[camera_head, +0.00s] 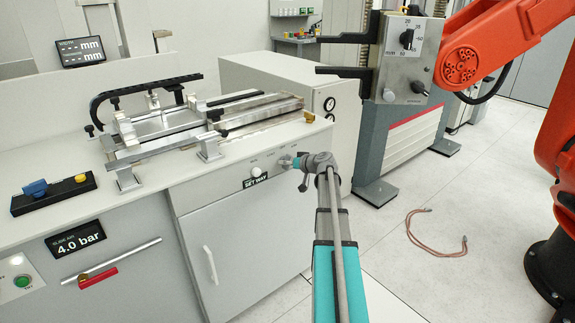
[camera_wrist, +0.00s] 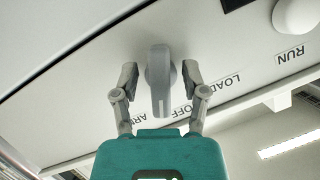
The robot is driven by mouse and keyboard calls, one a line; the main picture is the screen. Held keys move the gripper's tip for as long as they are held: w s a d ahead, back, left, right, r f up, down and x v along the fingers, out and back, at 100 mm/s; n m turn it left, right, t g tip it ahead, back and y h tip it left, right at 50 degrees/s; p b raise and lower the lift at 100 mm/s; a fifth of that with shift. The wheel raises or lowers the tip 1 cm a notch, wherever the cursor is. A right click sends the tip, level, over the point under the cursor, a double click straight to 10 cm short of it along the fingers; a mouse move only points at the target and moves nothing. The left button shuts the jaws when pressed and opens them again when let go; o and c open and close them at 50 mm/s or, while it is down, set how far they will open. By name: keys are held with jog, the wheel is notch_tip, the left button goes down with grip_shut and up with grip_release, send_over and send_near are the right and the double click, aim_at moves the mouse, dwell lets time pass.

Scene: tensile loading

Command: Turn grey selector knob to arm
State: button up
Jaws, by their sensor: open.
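The grey selector knob (camera_wrist: 160,80) is a bar-shaped handle on the pale front panel, near the middle of the wrist view. Its lower end reaches down toward the printed labels OFF and ARM; which one it marks I cannot tell. LOAD is printed farther right. My gripper (camera_wrist: 159,73) is open, with one finger on each side of the knob. The right finger looks closer to it than the left; contact is unclear. In the head view my gripper (camera_head: 287,162) is at the cabinet front, and the knob is mostly hidden there.
A round white button (camera_wrist: 297,14) marked RUN sits on the same panel. A black SET WAY plate (camera_head: 255,180) is left of my gripper. A metal slide rig (camera_head: 165,140) stands on the counter above. A grey control box (camera_head: 405,60) hangs at upper right.

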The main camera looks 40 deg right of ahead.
jog(key=shift+c, duration=0.2)
grip_shut()
jog(key=shift+d+f+m+y+b, duration=0.1)
jog(key=shift+m+y+b, duration=0.35)
jog(key=shift+m, duration=0.35)
jog(key=shift+m+t+y+b, duration=0.3)
jog(key=shift+m+y, duration=0.05)
jog(key=shift+m, duration=0.45)
jog(key=shift+o, duration=0.2)
grip_release()
